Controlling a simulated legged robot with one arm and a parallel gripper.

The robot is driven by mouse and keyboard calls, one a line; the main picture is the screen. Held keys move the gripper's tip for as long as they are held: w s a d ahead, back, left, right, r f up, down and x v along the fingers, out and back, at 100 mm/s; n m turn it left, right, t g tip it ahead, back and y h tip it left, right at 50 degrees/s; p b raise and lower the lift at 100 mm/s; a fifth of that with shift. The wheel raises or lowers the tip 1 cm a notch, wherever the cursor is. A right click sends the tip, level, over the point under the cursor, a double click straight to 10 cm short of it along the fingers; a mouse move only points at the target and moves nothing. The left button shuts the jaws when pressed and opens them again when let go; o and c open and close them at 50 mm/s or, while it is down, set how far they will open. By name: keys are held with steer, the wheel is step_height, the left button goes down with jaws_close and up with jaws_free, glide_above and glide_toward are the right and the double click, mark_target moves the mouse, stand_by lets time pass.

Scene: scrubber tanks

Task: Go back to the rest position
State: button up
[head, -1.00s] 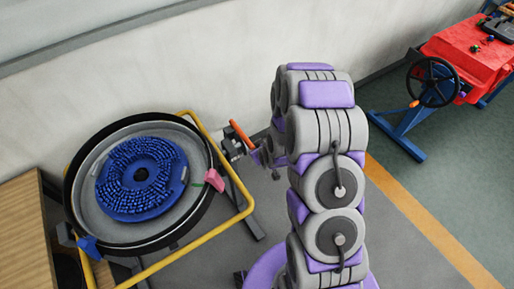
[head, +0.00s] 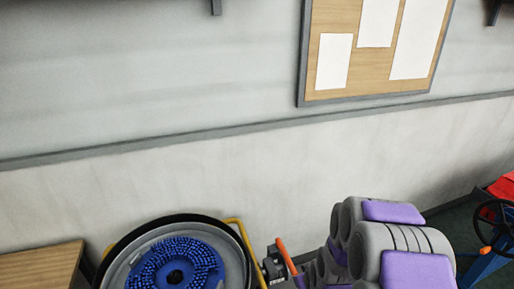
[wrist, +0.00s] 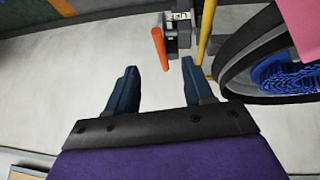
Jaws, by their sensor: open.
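My gripper (wrist: 158,85) is in the wrist view with its two dark blue fingers wide apart and nothing between them. Beyond the fingertips is a valve with an orange handle (wrist: 159,47), apart from the fingers. The orange handle also shows in the head view (head: 286,254), left of my grey and purple arm. The round tank (head: 130,246) with a blue brush disc (head: 165,262) in it stands at the bottom of the head view. My gripper is hidden in the head view.
A yellow frame (head: 242,243) surrounds the tank. A wooden surface (head: 40,268) is at the lower left. A pale wall with a notice board (head: 340,85) stands behind. A black handwheel (head: 493,222) and red equipment are at the right edge.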

steer(key=s+r+m+g, duration=0.1)
steer(key=s+r+g, duration=0.1)
steer(key=s+r, duration=0.5)
steer(key=s+a+r+m+g+b, duration=0.1)
steer(key=s+r+g, duration=0.2)
steer(key=s+r, duration=0.4)
steer(key=s+a+r+m+g, duration=0.1)
steer(key=s+r+g, duration=0.2)
steer(key=s+r, duration=0.5)
steer(key=s, duration=1.2)
steer(key=shift+a+m+h, duration=0.15)
steer(key=shift+m+h, duration=0.15)
steer(key=shift+m, duration=0.1)
